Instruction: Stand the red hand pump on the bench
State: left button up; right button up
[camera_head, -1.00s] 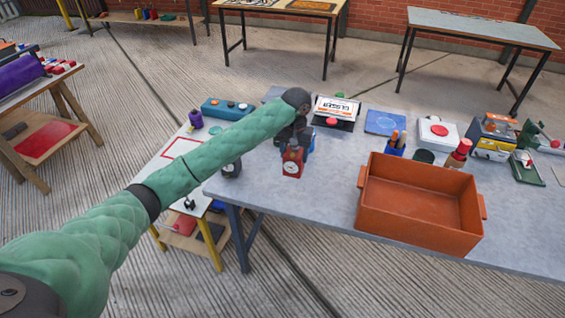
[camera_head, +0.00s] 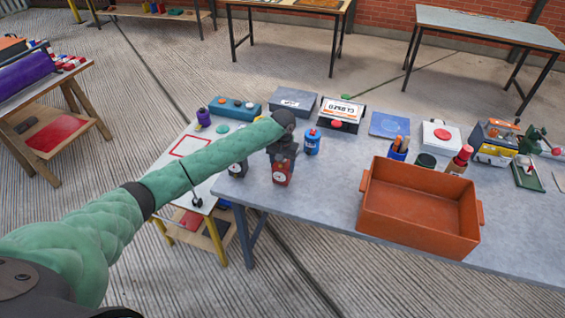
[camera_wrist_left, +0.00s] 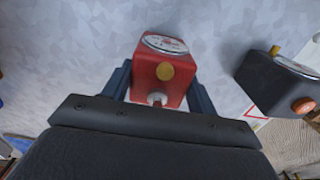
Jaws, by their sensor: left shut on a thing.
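The red hand pump (camera_head: 282,173) is a boxy red body with a round pale dial. It hangs below my left gripper (camera_head: 281,152), near the left end of the grey bench (camera_head: 322,190). In the left wrist view the pump (camera_wrist_left: 163,73) sits between the two fingers, with its dial, a yellow knob and a pale knob showing. My left gripper is shut on it. The pump looks roughly upright. I cannot tell whether its base touches the bench. My right gripper is in neither view.
An orange crate (camera_head: 418,240) fills the bench's front right. Several boxes line the back. Bare bench lies between pump and crate.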

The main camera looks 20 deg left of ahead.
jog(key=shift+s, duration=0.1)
pick_arm(q)
jog(key=o, duration=1.3)
jog(key=shift+f, duration=0.15)
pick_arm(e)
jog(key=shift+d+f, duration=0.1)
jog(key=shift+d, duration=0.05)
pick_arm(q)
jog(key=shift+o, duration=0.2)
jog(key=shift+r, duration=0.2)
notch_tip(320, 180, up, 2)
jog(key=shift+r+b, duration=0.1)
jog(key=shift+b, duration=0.7)
notch_tip(320, 180, up, 8)
jog(key=b, duration=0.3)
jog(key=shift+r, duration=0.8)
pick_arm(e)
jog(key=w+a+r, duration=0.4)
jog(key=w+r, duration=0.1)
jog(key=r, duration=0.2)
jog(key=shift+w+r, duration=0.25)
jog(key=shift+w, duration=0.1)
pick_arm(q)
jog(key=shift+d, duration=0.1)
